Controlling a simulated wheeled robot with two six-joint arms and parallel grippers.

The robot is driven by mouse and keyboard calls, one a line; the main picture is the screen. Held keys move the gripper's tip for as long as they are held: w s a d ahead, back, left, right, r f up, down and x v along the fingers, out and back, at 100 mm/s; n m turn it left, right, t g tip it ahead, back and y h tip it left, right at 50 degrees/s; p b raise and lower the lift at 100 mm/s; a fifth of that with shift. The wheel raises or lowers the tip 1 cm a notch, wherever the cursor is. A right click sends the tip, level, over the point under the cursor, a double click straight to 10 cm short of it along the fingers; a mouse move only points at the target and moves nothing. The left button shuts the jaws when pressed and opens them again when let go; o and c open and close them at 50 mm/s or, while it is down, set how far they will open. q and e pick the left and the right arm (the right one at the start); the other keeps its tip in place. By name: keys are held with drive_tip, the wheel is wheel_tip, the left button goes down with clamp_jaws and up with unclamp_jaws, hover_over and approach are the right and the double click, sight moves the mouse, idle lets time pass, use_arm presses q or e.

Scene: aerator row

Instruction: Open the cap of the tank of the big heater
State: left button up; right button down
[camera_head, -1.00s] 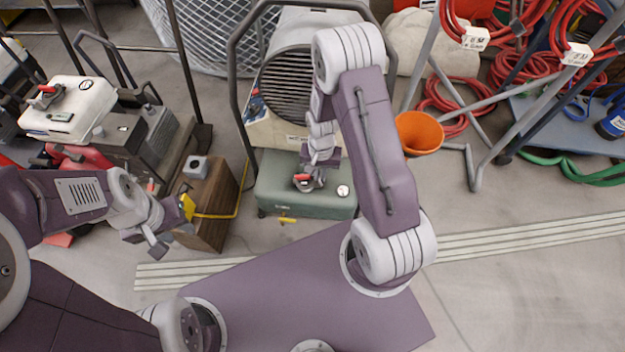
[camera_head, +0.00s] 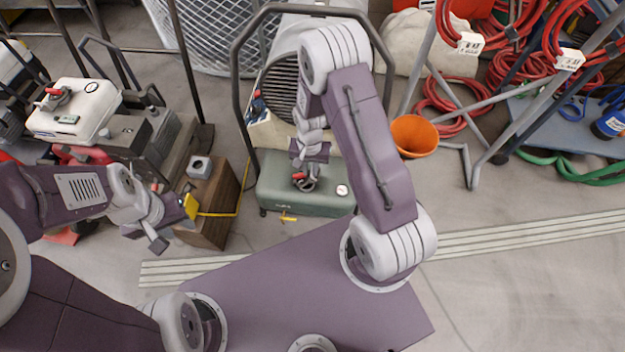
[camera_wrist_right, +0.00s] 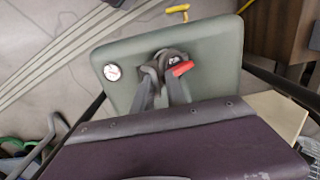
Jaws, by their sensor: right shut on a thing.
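The big heater (camera_head: 279,85) has a round dark grille and stands behind its green tank (camera_head: 268,192). The cap (camera_wrist_right: 172,58), dark with a red lever (camera_wrist_right: 183,68), is on the tank's top; the red lever also shows in the head view (camera_head: 298,176). My right gripper (camera_wrist_right: 163,72) comes down over the tank and is shut on the cap; the fingers partly hide it. Whether the cap has come loose cannot be told. My left gripper (camera_head: 172,225) is open and empty, near a wooden box at the left, far from the tank.
A round gauge (camera_wrist_right: 112,72) sits on the tank beside the cap. A small yellow valve (camera_wrist_right: 178,10) is at the tank's foot.

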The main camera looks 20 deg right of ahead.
sight(308, 176)
drive_tip(key=shift+w+a, duration=0.15)
drive_tip(key=shift+a, duration=0.05)
drive_tip(key=shift+w+a+r+p, duration=0.2)
drive_tip(key=shift+a+p, duration=0.05)
drive_tip(key=shift+a, duration=0.1)
drive_tip(key=shift+w+a+r+p, duration=0.15)
drive_tip(key=shift+w+a+p, duration=0.1)
drive_tip(key=shift+a, duration=0.1)
drive_tip(key=c, duration=1.6)
unclamp_jaws()
drive_tip(key=shift+s+f, duration=0.1)
drive_tip(key=shift+c, duration=0.2)
wheel_tip(308, 176, up, 7)
drive_tip(key=d+p, duration=0.1)
drive_tip(key=p, duration=0.6)
drive_tip(key=shift+s, duration=0.25)
